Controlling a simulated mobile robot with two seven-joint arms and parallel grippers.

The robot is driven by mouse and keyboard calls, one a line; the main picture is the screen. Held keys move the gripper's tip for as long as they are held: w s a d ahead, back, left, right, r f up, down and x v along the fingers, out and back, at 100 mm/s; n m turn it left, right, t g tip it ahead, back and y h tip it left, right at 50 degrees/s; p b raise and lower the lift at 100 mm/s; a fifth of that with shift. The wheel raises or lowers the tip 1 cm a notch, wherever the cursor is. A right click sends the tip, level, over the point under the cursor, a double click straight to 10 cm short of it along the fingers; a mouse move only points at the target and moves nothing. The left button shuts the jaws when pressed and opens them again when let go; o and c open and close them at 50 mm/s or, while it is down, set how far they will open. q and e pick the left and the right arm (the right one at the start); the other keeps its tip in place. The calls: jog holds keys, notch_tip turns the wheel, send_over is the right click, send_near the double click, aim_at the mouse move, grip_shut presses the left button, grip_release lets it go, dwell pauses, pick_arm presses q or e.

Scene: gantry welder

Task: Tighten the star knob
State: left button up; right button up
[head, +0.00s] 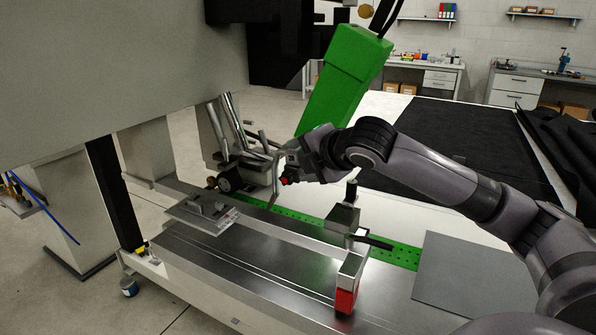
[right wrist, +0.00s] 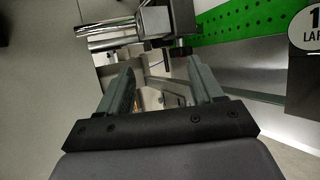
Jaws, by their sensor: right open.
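My right gripper (head: 280,158) reaches in from the right to the metal clamp fixture (head: 241,168) under the green welder housing (head: 345,75). In the right wrist view my right gripper (right wrist: 162,85) is open, with nothing between its two grey fingers. A small dark knob-like part (right wrist: 182,49) sits ahead of the fingers, on the metal fixture's edge; I cannot tell whether it is the star knob. A dark round part (head: 229,179) shows low on the fixture in the head view. The arm hides part of the fixture. My left gripper is not in view.
A green perforated strip (head: 395,252) runs along the steel bed (head: 245,270). A clamp with a red-ended block (head: 347,285) stands on the bed. A flat plate (head: 203,213) lies left of it. A grey sheet (head: 475,275) lies at right.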

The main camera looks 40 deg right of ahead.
jog(key=w+r+m+t, duration=0.1)
jog(key=w+r+t, duration=0.3)
jog(key=r, duration=0.3)
notch_tip(320, 180, up, 6)
jog(key=t+y, duration=0.2)
jog(key=t, duration=0.2)
send_over(288, 172)
jog(key=a+r+n+g+y, duration=0.2)
jog(key=a+r+n+y, duration=0.4)
jog(key=a+n+y, duration=0.5)
notch_tip(288, 172, down, 10)
jog(key=w+a+g+p, duration=0.1)
jog(key=a+g, duration=0.1)
jog(key=g, duration=0.8)
jog(key=s+d+f+m+g+h, duration=0.1)
jog(key=d+f+m+g+h, duration=0.3)
jog(key=d, duration=0.3)
jog(key=s+d+f+m+g+h, duration=0.1)
jog(key=s+d+f+m+h, duration=0.2)
jog(key=d+h, duration=0.4)
jog(key=x, duration=0.2)
jog(key=p+x, duration=0.1)
jog(key=x, duration=0.2)
jog(key=w+x, duration=0.1)
jog(key=x, duration=0.1)
jog(key=shift+a+f+p, duration=0.15)
jog(key=shift+f+p, duration=0.05)
jog(key=shift+p, duration=0.15)
